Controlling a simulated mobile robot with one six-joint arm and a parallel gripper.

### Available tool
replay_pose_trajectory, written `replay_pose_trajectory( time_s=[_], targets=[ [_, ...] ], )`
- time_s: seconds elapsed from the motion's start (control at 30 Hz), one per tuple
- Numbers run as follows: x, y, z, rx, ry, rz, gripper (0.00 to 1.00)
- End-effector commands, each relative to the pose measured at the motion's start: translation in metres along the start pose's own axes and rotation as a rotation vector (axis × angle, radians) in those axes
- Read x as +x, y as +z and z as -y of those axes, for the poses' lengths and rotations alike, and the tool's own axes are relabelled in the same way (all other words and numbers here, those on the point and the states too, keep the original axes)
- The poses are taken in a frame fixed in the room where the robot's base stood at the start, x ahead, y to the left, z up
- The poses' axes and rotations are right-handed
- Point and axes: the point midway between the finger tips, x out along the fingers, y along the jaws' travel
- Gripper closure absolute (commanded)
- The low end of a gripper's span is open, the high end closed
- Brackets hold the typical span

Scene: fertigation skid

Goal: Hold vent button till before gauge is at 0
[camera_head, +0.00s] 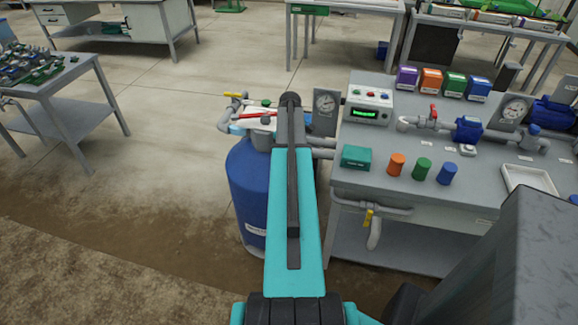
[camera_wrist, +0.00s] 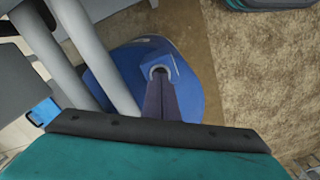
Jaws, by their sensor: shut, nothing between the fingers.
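My gripper (camera_wrist: 160,80) is shut and empty in the wrist view, with its dark fingers pointing at a blue surface and a small grey ring at their tips. Whether the tips touch it is unclear. In the head view my arm hides the gripper. A blue tank (camera_head: 249,185) stands left of the bench; its pale top carries a red handle (camera_head: 254,115) and a small green part (camera_head: 266,102). I cannot tell which part is the vent button.
The grey bench (camera_head: 470,215) holds a control box (camera_head: 369,104) with a green display, a teal box (camera_head: 356,157), coloured bottles and a white tray (camera_head: 528,181). A yellow-handled valve (camera_head: 234,96) sits by the tank. Open floor lies to the left.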

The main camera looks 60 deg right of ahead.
Motion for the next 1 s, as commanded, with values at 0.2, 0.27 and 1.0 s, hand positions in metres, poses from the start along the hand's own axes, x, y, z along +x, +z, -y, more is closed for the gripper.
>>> replay_pose_trajectory(
  time_s=[0.2,0.27,1.0],
  targets=[
    [0.0,-0.0001,0.0001,0.0,0.0,0.0,1.0],
    [0.0,-0.0001,0.0002,0.0,0.0,0.0,1.0],
    [0.0058,-0.0004,0.0004,-0.001,0.0,0.0,1.0]
  ],
)
